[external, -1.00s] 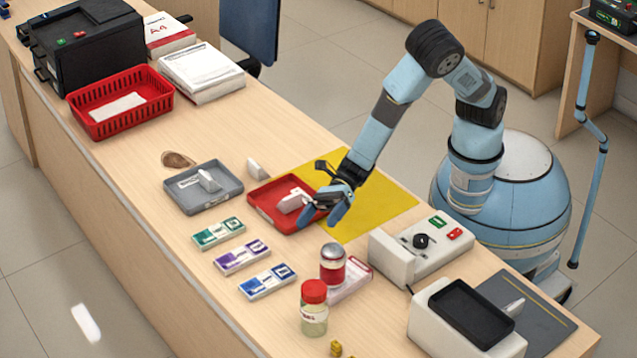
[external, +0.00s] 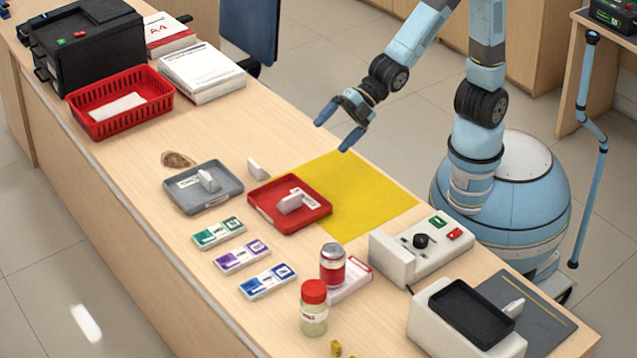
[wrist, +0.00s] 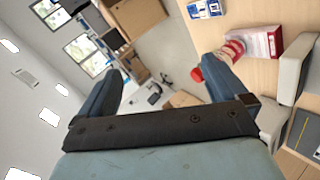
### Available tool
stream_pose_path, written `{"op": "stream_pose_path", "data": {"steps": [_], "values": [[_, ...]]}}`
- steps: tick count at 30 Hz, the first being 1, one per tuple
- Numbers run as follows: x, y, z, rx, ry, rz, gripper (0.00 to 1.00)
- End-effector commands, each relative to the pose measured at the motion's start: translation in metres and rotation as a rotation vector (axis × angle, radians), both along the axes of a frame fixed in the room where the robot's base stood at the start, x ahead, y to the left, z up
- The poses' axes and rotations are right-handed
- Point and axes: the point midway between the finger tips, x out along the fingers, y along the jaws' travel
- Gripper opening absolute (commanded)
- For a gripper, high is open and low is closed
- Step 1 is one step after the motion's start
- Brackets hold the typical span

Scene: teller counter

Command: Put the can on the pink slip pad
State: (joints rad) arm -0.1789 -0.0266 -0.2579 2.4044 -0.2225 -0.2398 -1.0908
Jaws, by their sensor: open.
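The can (external: 332,264) is red with a silver top and stands upright towards the near right of the counter in the external view. The pink slip pad (external: 354,284) is right at it, showing to its right and below. The can hides part of the pad, and I cannot tell whether it rests on the pad or against its edge. The wrist view shows the can (wrist: 235,47) and the pad (wrist: 268,42) at the upper right. My gripper (external: 331,136) is open and empty, raised above the counter near the yellow mat, well apart from the can.
A red-lidded jar (external: 314,308) stands close in front of the can. A white control box (external: 425,246) is to the right. The red tray (external: 262,210), grey tray (external: 185,203) and several colored packs lie left. The yellow mat (external: 360,205) is mostly bare.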

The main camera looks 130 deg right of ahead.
Motion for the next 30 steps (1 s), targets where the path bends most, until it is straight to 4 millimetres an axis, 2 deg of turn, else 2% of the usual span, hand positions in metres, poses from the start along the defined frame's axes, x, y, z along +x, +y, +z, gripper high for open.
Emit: {"op": "stream_pose_path", "data": {"steps": [1,6,15,24,27,30], "values": [[-0.013,-0.001,0.011,0.055,0.017,-0.042,0.99],[-0.06,-0.001,0.034,0.247,0.102,-0.195,0.99],[-0.155,0.007,0.063,0.546,0.247,-0.479,0.99],[-0.257,0.023,0.078,0.778,0.372,-0.773,0.99],[-0.282,0.028,0.079,0.825,0.402,-0.848,0.99],[-0.298,0.031,0.079,0.852,0.42,-0.899,0.99]]}}
